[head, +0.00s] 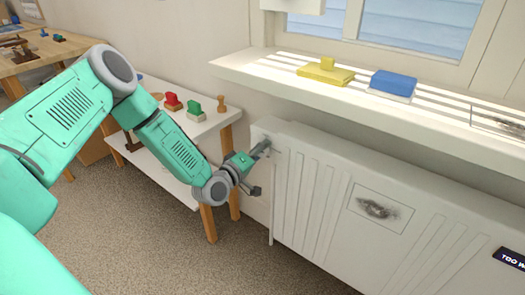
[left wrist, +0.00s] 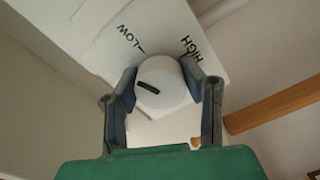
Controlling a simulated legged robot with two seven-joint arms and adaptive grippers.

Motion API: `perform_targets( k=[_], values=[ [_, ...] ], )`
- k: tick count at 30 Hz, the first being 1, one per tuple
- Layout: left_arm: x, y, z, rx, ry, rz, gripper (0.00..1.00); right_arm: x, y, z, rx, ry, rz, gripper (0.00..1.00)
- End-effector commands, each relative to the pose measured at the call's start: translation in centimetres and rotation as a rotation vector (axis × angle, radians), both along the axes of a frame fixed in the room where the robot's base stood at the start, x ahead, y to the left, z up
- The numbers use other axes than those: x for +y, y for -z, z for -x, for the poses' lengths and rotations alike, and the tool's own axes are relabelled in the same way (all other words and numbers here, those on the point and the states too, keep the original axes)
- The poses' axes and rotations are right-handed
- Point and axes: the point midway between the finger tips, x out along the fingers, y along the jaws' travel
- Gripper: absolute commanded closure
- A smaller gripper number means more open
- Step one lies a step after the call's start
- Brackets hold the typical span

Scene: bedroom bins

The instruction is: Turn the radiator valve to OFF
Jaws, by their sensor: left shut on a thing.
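The radiator valve's round white knob (left wrist: 168,98) sits on a pale plate (left wrist: 150,45) in the left wrist view. The plate is marked LOW and HIGH; no OFF label is readable. A dark pointer line on the knob lies toward its left side, below the LOW mark. My left gripper (left wrist: 164,80) is shut on the knob, with one finger on each side. In the head view, my left gripper (head: 262,162) is at the upper left corner of the white radiator (head: 300,190), where it mostly hides the knob. My right gripper is in neither view.
A white windowsill (head: 430,112) juts out above the radiator, with a yellow block (head: 325,74) and a blue block (head: 393,82) on it. A white shelf table (head: 185,115) with small toys stands left of the radiator, close behind my left arm. Open carpet lies in front.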

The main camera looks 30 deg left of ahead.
Motion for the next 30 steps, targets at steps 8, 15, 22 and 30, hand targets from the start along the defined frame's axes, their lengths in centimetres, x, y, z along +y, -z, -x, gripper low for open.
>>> perform_targets(
  k=[8, 15, 22, 30],
  values=[
    [0.5, -0.1, -0.1, -0.003, -0.012, -0.003, 0.43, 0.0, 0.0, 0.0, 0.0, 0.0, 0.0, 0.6],
    [0.3, 0.0, 0.2, -0.001, -0.006, -0.003, 0.43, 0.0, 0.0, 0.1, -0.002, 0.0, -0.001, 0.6],
    [0.6, 0.1, 3.5, 0.002, -0.008, 0.0, 0.43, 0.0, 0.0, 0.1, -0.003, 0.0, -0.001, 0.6],
    [1.4, 0.2, 9.1, 0.001, -0.01, 0.002, 0.43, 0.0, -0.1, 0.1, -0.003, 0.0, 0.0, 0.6]
  ],
)
